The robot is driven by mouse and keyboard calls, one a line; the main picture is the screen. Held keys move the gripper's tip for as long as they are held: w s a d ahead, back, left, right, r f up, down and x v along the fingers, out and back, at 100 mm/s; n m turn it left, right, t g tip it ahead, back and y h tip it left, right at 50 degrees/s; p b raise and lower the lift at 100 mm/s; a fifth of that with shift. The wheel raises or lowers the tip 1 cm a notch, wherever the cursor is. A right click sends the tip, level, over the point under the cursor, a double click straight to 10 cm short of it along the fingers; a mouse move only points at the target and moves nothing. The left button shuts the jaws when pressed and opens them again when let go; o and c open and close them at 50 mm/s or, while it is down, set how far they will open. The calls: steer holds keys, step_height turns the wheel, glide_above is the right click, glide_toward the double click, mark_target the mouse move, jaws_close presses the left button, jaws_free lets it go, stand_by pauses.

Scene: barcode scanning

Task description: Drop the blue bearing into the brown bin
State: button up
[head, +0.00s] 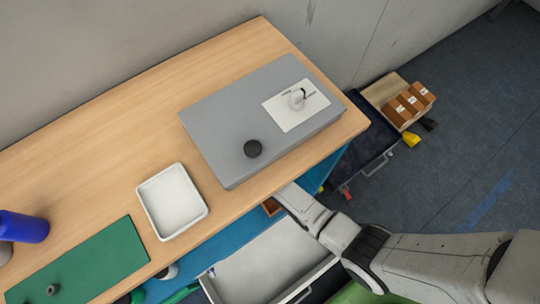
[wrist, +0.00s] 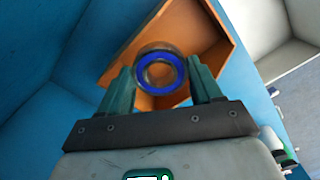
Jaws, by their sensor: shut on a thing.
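The blue bearing (wrist: 158,73) is a ring with a blue face and a metallic outer rim. In the wrist view my gripper (wrist: 162,80) is shut on it, with a green finger on each side. Behind the bearing, in the line of sight, is the brown bin (wrist: 150,33), an open orange-brown box. I cannot tell how far the bearing is above it. In the head view a small part of the brown bin (head: 271,207) shows below the table's front edge. My gripper is hidden there under the tabletop.
Blue surfaces (wrist: 40,100) surround the bin. An open pale drawer (head: 265,262) lies near my arm, to the right in the wrist view. On the wooden table (head: 110,110) are a grey box (head: 210,120), a white tray (head: 147,208) and a green mat (head: 105,262).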

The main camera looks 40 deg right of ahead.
steer(key=shift+f, duration=0.5)
steer(key=o, duration=1.3)
step_height(320, 180, up, 11)
steer(key=shift+f+p, duration=0.1)
steer(key=shift+p, duration=1.05)
steer(key=shift+s, duration=0.1)
